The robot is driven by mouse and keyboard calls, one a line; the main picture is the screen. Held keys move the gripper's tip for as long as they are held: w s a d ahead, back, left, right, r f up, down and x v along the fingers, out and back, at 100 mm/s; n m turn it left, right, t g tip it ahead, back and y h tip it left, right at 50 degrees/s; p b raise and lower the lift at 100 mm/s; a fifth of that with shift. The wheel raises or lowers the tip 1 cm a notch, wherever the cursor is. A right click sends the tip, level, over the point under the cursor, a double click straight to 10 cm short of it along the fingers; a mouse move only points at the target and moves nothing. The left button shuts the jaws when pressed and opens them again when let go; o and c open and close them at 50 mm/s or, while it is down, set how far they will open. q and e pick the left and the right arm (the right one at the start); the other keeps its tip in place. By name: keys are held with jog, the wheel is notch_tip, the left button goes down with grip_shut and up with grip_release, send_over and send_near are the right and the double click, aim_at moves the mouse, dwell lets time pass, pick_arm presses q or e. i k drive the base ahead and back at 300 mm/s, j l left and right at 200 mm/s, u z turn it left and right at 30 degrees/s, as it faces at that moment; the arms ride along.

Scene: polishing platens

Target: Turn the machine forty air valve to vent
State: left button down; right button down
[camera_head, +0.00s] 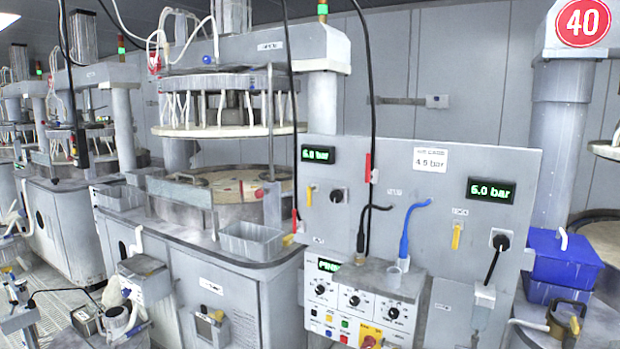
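A grey upright panel (420,215) stands in the middle right. Two yellow levers sit on it: a left yellow lever (309,196) and a right yellow lever (457,237). Both hang roughly vertical; their small labels are too blurred to read. A black round fitting sits beside each lever, left (337,196) and right (501,241). The left display (318,154) and right display (491,191) show green bar readings. A red round sign reading 40 (583,22) is on the machine column at the upper right, nearer the right lever. I make out neither gripper.
A control box (362,300) with knobs and buttons juts out below the panel. A blue hose (408,235) and black cables hang before the panel. A blue bin (565,258) stands at its right. Grey machines line the left; small items crowd the lower left.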

aim_at(368, 177)
jog(key=i+j, duration=0.25)
jog(key=i, duration=0.15)
jog(key=i+j+u, duration=0.1)
jog(key=i, duration=0.25)
jog(key=i+j, duration=0.3)
jog(key=i, duration=0.1)
